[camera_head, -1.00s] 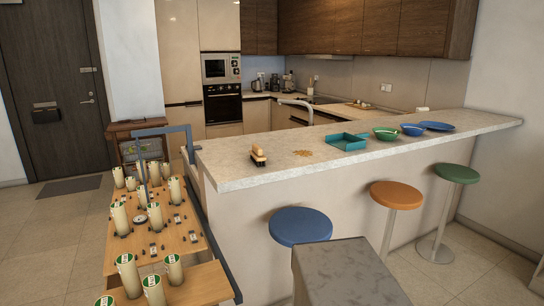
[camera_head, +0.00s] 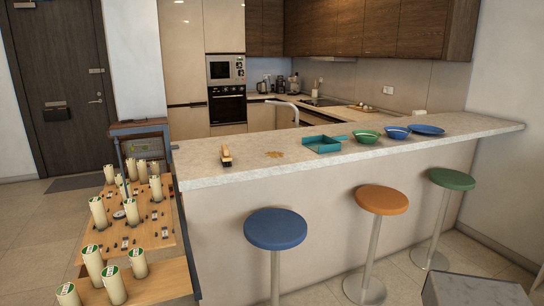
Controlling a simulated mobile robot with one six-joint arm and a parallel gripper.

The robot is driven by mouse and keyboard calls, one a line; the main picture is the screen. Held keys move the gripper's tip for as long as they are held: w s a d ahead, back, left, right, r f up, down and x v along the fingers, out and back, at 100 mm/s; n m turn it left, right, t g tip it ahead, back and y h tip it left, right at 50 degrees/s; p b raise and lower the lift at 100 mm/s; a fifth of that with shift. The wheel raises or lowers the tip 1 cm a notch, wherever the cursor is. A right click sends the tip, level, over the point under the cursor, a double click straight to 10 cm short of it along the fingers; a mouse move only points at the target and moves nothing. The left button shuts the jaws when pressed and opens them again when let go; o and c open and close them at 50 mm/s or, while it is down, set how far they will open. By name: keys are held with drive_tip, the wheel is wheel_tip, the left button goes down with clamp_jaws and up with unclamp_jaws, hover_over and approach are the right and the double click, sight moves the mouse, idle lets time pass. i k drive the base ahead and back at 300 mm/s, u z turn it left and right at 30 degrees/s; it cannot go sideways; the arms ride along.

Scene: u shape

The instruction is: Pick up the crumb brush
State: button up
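The crumb brush (camera_head: 226,157) has a light wooden body and dark bristles. It stands on the left part of the pale counter (camera_head: 290,167), near the end. A scatter of brown crumbs (camera_head: 274,154) lies to its right. My gripper is not in view, and nothing touches the brush.
A teal dustpan (camera_head: 321,145), a green bowl (camera_head: 367,136), a blue bowl (camera_head: 396,132) and a blue plate (camera_head: 428,129) stand further right. Blue (camera_head: 275,229), orange (camera_head: 381,199) and green (camera_head: 451,179) stools line the front. A wooden rack with pale cylinders (camera_head: 130,265) stands left.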

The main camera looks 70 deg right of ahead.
sight(226, 159)
drive_tip(key=z, duration=0.35)
drive_tip(key=k, duration=1.5)
drive_tip(key=i, duration=0.95)
drive_tip(key=z, duration=0.05)
